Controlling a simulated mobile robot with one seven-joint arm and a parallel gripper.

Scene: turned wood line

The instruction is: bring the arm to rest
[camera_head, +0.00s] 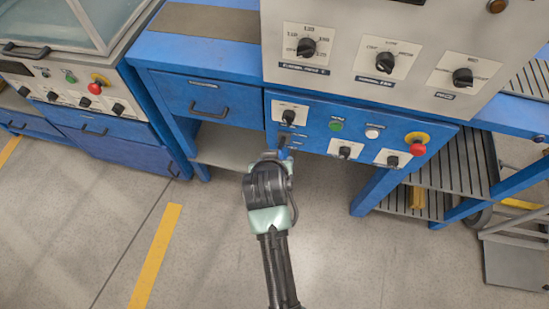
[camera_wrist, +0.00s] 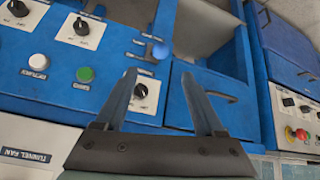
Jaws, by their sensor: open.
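My gripper (camera_head: 275,155) reaches up to the lower left of the blue control panel (camera_head: 318,108) in the head view. In the wrist view my gripper (camera_wrist: 159,74) is open, with its two fingers spread and nothing seen held between them. A black knob on a white plate (camera_wrist: 142,91) shows just beside the left finger in the wrist view. Whether a finger touches the panel or the knob, I cannot tell. My arm stretches forward from the bottom of the head view.
The panel carries a green button (camera_head: 336,125), a white button (camera_head: 371,133) and a red stop button (camera_head: 417,150). A grey panel with dials (camera_head: 385,62) stands above. A blue drawer (camera_head: 208,98) is at left, a slatted rack (camera_head: 455,165) at right. The floor (camera_head: 200,250) is clear.

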